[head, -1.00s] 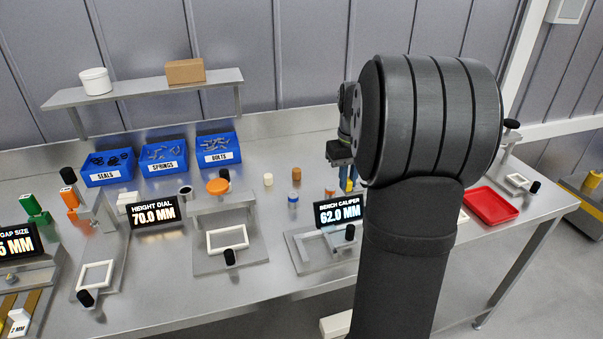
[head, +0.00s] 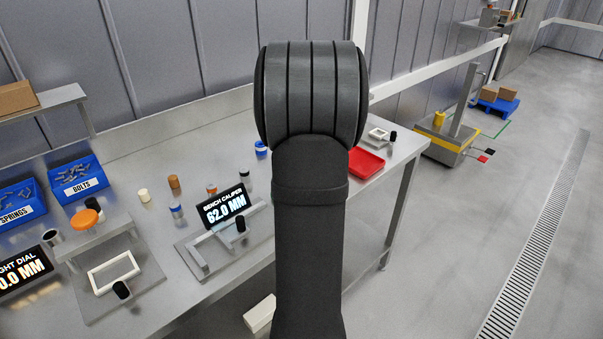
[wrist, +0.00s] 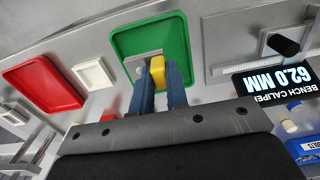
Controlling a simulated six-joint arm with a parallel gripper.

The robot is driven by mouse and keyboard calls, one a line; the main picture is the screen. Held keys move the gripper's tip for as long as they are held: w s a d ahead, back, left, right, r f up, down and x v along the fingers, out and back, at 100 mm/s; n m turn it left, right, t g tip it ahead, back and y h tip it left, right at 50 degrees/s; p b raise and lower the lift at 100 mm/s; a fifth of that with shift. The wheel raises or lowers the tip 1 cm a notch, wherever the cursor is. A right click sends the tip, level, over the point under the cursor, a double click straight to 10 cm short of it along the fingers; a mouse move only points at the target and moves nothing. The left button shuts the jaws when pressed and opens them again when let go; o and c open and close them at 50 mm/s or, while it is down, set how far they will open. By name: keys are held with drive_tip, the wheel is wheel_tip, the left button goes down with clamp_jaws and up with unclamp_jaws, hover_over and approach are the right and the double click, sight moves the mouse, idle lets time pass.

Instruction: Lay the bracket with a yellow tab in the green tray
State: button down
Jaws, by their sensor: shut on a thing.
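In the wrist view my gripper (wrist: 160,76) has its two blue fingers shut on the bracket's yellow tab (wrist: 157,67). The bracket's grey plate (wrist: 138,63) sticks out beyond the fingers. Behind it is the green tray (wrist: 181,40), and the bracket overlaps the tray's lower left part in the picture. I cannot tell how high the bracket is above the tray. In the head view my arm hides the gripper, the bracket and the green tray.
A red tray (wrist: 42,84) lies left of the green tray in the wrist view; it shows right of my arm in the head view (head: 367,163). A white frame (wrist: 93,73) lies between the trays. The bench caliper display (head: 226,206) stands left of my arm.

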drive_tip(key=shift+f, duration=3.3)
drive_tip(key=shift+f, duration=0.55)
drive_tip(key=c, duration=1.3)
unclamp_jaws()
drive_tip(key=shift+c, duration=0.2)
wheel_tip(320, 180, up, 18)
drive_tip(key=shift+f, duration=0.25)
